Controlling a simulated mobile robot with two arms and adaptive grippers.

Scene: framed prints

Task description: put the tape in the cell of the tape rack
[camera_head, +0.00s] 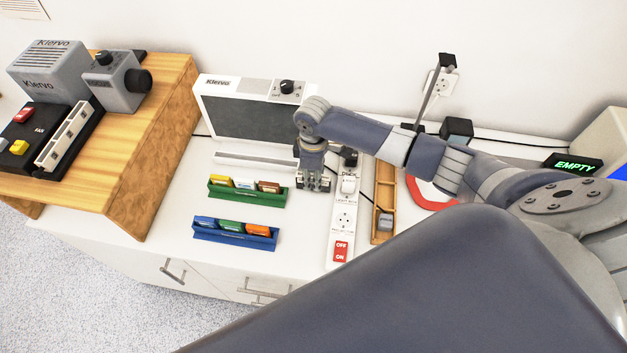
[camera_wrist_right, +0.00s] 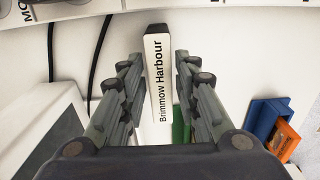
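My right gripper (camera_head: 314,184) hangs just right of the green rack (camera_head: 247,198). The tape looks raised above the table. The green rack holds yellow, white and brown tapes. A blue rack (camera_head: 235,238) in front holds blue, green and orange tapes. A narrow wooden rack (camera_head: 377,236) with cells stands to the right. A grey-blue item (camera_head: 385,221) sits in its near part; my arm hides its far part. My left gripper is out of view.
A white Kiervo unit (camera_head: 250,118) stands behind. A wooden stand (camera_head: 150,150) with devices is at left. A red ring (camera_head: 425,197) and EMPTY sign (camera_head: 578,164) are at right.

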